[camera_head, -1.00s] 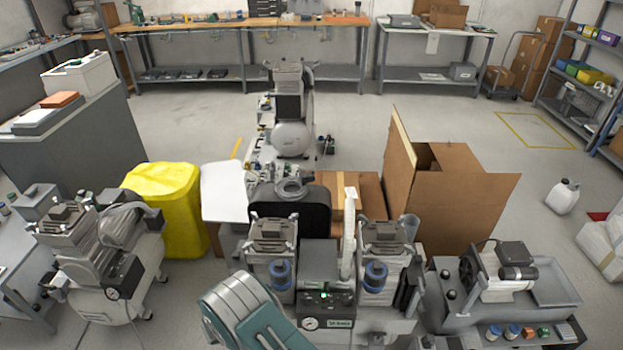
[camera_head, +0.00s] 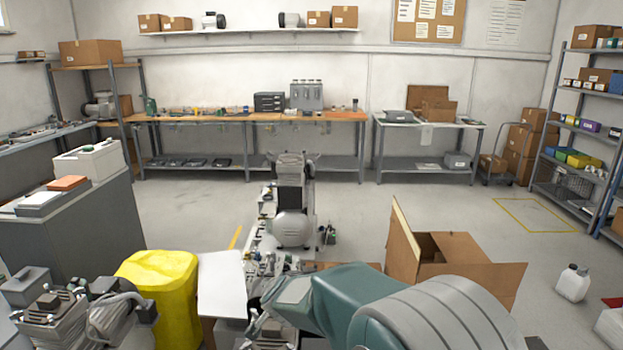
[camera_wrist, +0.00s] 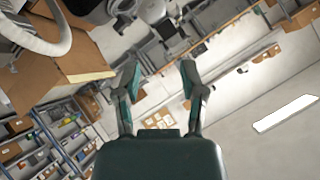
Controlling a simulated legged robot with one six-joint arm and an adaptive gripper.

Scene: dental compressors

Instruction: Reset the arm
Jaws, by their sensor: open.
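My gripper (camera_wrist: 160,77) shows in the wrist view with its two fingers spread apart and nothing between them. Beyond the fingers the room appears tilted, with the ceiling light at the right. In the head view my teal and grey arm crosses the lower middle and right, in front of the compressors. The gripper itself is hard to make out in the head view. Another compressor (camera_head: 60,318) is at the lower left, partly cut off by the frame edge.
An open cardboard box (camera_head: 450,262) stands right of centre behind my arm. A long workbench (camera_head: 250,118) lines the back wall, and shelves (camera_head: 575,130) stand at the right. The floor in the middle distance is clear.

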